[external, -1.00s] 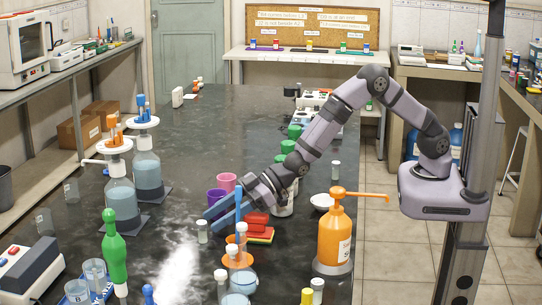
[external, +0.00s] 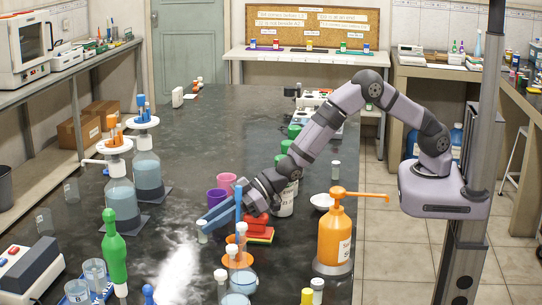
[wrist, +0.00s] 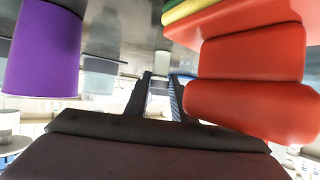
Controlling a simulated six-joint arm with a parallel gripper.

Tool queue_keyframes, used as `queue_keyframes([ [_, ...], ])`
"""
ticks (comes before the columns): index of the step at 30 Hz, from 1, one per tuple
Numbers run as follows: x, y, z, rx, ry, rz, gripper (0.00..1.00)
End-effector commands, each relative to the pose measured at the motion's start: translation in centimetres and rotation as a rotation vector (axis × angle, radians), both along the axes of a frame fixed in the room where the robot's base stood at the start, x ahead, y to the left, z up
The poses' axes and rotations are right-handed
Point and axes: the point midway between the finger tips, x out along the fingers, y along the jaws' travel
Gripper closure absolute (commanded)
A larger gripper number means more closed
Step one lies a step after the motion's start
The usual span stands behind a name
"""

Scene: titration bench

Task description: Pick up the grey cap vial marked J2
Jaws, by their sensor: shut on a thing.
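A small clear vial with a pale grey cap (external: 202,237) stands on the dark bench, left of the red and yellow blocks. Its marking is too small to read. My gripper (external: 203,226) reaches it from the upper right and is shut on it near the cap, which the fingers partly hide. In the wrist view my gripper's dark fingers (wrist: 156,92) stand on either side of the pale vial (wrist: 160,86). The vial looks upright and at bench level.
The purple cup (external: 217,197) and pink cup (external: 226,180) stand close behind my gripper. An orange stand (external: 237,255) with a blue upright is just in front. Open bench lies to the left.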

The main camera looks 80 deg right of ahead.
Motion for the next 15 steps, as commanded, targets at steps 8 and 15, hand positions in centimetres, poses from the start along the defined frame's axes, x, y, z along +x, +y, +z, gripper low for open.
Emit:
queue_keyframes([
  [8,0.1,0.0,1.8,0.003,-0.003,0.0,0.99],
  [15,0.0,0.0,5.8,0.002,-0.005,0.0,0.99],
])
